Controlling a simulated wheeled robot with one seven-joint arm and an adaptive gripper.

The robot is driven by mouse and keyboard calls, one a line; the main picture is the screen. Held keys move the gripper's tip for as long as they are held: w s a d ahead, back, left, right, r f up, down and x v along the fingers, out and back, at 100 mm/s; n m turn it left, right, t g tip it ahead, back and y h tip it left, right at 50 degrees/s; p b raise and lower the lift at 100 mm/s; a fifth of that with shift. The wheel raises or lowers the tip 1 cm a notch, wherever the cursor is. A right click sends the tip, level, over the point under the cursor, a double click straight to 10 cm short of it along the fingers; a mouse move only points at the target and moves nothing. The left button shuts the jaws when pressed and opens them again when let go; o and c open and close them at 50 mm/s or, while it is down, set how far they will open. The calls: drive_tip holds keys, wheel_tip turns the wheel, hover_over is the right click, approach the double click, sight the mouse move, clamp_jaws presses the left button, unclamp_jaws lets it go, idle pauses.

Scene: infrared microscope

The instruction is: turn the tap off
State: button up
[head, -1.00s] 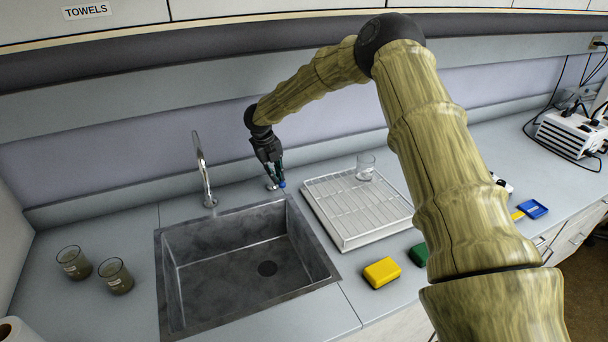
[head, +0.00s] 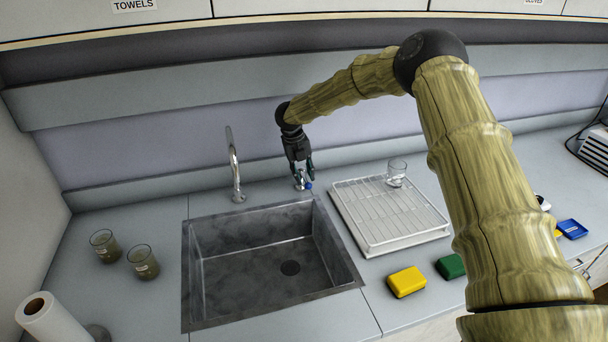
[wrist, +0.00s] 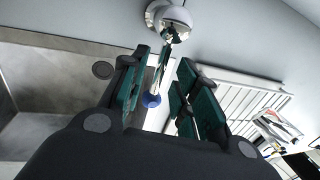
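The tap's curved chrome spout (head: 236,165) rises behind the sink (head: 205,300). Its separate control stands to the right, behind the sink's back right corner: a chrome base (wrist: 172,16) with a thin lever ending in a blue knob (head: 308,186). The blue knob (wrist: 151,100) also shows in the wrist view. My gripper (head: 301,178) points down over this control. In the wrist view my gripper (wrist: 163,68) is open, with green-padded fingers on either side of the lever. The lever and knob appear between the fingers; I cannot tell whether either finger touches them.
A white drying rack (head: 375,240) with a glass beaker (head: 397,172) stands right of the control. Yellow (head: 406,281) and green (head: 450,266) blocks lie in front of it. Two beakers (head: 142,261) stand left of the sink. The wall rises close behind the control.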

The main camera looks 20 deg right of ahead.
wheel_tip(320, 180, up, 12)
drive_tip(key=a, duration=0.2)
drive_tip(key=shift+a+f, duration=0.15)
drive_tip(key=shift+f, duration=0.05)
idle(0.5)
